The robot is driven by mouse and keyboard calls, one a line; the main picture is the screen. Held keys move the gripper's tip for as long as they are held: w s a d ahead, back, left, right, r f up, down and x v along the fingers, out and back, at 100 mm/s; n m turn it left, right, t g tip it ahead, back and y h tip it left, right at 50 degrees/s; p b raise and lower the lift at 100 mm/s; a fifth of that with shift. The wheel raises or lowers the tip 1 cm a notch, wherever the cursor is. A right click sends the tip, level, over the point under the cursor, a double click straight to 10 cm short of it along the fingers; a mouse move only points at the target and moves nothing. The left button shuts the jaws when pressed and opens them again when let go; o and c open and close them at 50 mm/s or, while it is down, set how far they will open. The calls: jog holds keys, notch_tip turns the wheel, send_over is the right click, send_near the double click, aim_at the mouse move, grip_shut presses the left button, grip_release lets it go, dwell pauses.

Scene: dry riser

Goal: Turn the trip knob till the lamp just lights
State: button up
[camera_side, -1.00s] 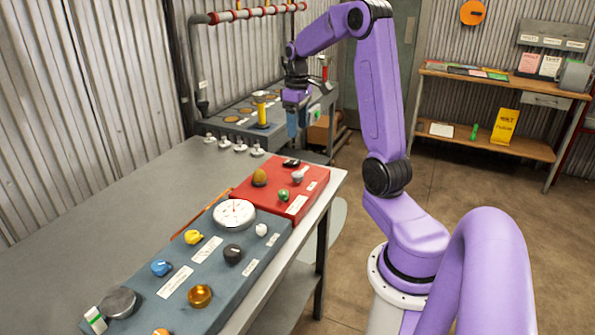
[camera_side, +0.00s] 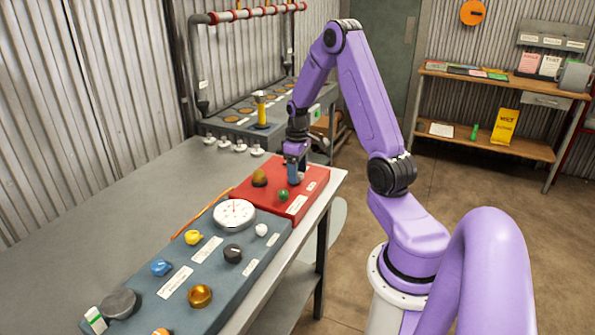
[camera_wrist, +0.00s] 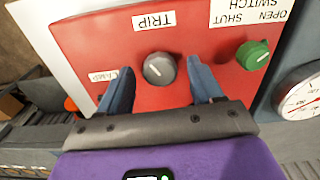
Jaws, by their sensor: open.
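The trip knob (camera_wrist: 159,68) is round and grey with a short pale pointer line, under a TRIP label (camera_wrist: 154,20) on the red panel (camera_side: 262,202). My gripper (camera_side: 294,181) is over the panel, pointing down. In the wrist view its blue fingers (camera_wrist: 160,67) are open, one on each side of the knob, with a gap on both sides. In the side view the gripper hides the knob. A small label, apparently LAMP (camera_wrist: 97,75), is partly covered by the left finger. An orange-red patch (camera_wrist: 70,104) shows beside that finger; I cannot tell whether it is the lamp or lit.
A green switch knob (camera_wrist: 253,54) sits close to the right finger, also visible in the side view (camera_side: 283,195). A brown dome (camera_side: 259,177) stands on the panel. A white gauge (camera_side: 234,214) and a blue panel with several knobs (camera_side: 220,262) are nearby.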

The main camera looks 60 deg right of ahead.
jog(key=shift+f, duration=0.1)
jog(key=c, duration=1.1)
jog(key=shift+m, duration=2.9)
jog(key=o, duration=1.1)
